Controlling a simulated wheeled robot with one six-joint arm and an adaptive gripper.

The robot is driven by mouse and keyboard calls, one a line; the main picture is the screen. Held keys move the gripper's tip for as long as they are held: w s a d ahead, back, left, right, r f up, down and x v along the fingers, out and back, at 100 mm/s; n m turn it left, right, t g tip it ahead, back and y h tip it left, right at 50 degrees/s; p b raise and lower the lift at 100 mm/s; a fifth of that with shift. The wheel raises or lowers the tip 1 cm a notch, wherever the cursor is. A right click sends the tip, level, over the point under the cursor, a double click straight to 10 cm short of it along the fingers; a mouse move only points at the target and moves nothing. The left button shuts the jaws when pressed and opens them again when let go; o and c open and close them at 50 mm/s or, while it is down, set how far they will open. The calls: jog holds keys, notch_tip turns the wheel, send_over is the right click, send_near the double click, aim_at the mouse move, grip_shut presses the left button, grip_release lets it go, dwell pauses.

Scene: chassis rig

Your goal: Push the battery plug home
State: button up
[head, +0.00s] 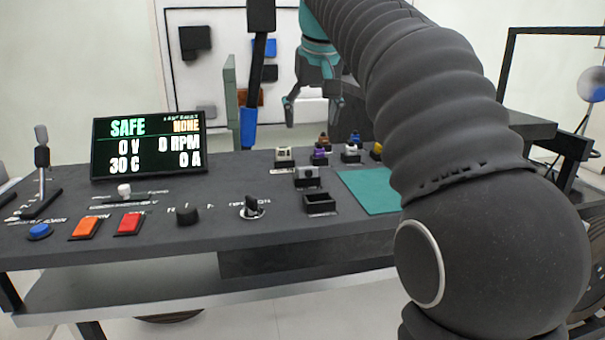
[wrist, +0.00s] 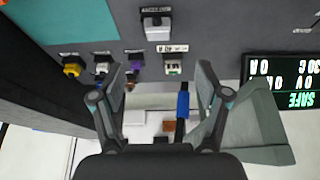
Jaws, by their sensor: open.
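I cannot tell for certain which part is the battery plug; labels are too small to read. Several small plugs stand on the dark bench: a white-green one (head: 284,154), a purple one (head: 319,155), a white one (head: 351,151) and a yellow one (head: 377,150). A grey block (head: 307,174) sits in front of them. In the wrist view, the white-green plug (wrist: 173,66), purple plug (wrist: 134,62) and grey block (wrist: 157,27) lie beyond my fingers. My gripper (head: 312,101) is open and empty above the bench's back side; its spread fingers also show in the wrist view (wrist: 158,75).
A display reading SAFE (head: 148,144) stands at the bench's left. A black upright with a blue end (head: 248,127) rises left of my gripper. An empty black holder (head: 319,203) and a teal mat (head: 372,191) lie near the front. Knobs and buttons line the front left.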

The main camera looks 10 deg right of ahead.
jog(key=b, duration=0.2)
send_over(307, 168)
jog(key=s, duration=0.3)
jog(key=f, duration=0.7)
jog(key=shift+w+a, duration=0.15)
jog(key=shift+w, duration=0.1)
jog(key=shift+d+b+x, duration=0.2)
jog(key=shift+b+x, duration=0.2)
jog(key=shift+x, duration=2.65)
jog(key=shift+r, duration=0.1)
jog(key=c, duration=1.4)
jog(key=shift+o, duration=0.2)
jog(key=shift+w, duration=0.1)
jog(key=shift+r, duration=0.15)
